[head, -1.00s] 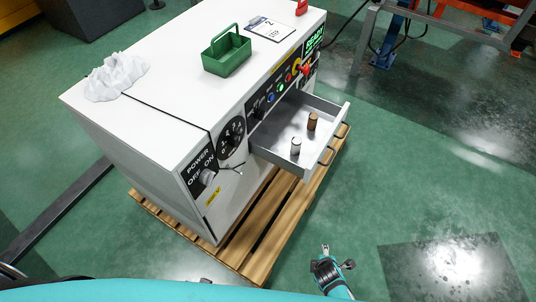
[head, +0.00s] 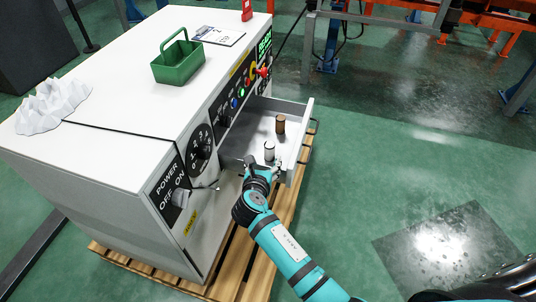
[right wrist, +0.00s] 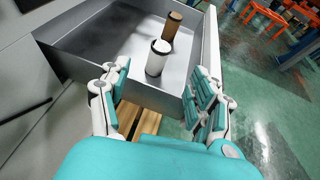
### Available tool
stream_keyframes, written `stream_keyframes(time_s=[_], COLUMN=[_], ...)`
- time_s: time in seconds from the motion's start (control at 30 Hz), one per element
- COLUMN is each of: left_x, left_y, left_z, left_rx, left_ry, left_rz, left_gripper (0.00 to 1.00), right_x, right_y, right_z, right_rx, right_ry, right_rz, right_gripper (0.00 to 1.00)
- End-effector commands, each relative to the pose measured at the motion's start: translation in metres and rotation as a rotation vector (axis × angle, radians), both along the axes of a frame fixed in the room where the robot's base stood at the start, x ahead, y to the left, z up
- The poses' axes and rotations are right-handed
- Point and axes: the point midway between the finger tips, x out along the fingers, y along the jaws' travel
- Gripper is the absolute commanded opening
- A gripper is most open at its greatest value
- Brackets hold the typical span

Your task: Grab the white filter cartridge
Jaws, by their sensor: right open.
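The white filter cartridge (head: 269,151) stands upright in the open grey drawer (head: 297,151) of the white machine, near the drawer's front wall. In the right wrist view the white cartridge (right wrist: 157,61) has a dark ring at its top and shows ahead, between the fingers. My right gripper (head: 263,168) is open at the drawer's near side, apart from the cartridge. Its spread, empty fingers show in the right wrist view (right wrist: 160,82). A brown cartridge (head: 280,124) stands upright behind the white one. My left gripper is not in view.
The drawer walls (right wrist: 75,82) surround both cartridges. A green caddy (head: 178,63), a clipboard (head: 219,36) and a crumpled white object (head: 51,104) sit on the machine top. A wooden pallet (head: 262,271) lies under the machine.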

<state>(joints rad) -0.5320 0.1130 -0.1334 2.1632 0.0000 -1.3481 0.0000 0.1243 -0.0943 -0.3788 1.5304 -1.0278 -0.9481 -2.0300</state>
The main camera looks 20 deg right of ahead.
Motion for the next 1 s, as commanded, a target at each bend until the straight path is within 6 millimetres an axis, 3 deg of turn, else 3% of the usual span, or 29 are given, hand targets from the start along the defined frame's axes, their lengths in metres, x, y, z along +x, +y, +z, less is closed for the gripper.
stream_keyframes(time_s=[0.2,0.4,0.57,0.77,1.0], left_x=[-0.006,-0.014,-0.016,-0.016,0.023], left_y=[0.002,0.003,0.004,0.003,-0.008], left_z=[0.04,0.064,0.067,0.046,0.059], left_rx=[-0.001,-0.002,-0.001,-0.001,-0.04], left_ry=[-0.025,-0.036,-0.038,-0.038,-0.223], left_rz=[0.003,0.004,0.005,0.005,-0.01], left_gripper=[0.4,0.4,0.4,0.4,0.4], right_x=[0.029,0.048,0.055,0.081,0.093], right_y=[-0.013,-0.022,-0.026,-0.039,-0.045], right_z=[-0.015,-0.024,-0.027,-0.041,-0.043], right_rx=[0.0,0.002,0.002,0.004,0.003], right_ry=[-0.001,0.0,0.0,-0.001,0.001], right_rz=[0.0,0.001,0.001,-0.002,0.001], right_gripper=[0.63,0.63,0.63,0.63,0.63])
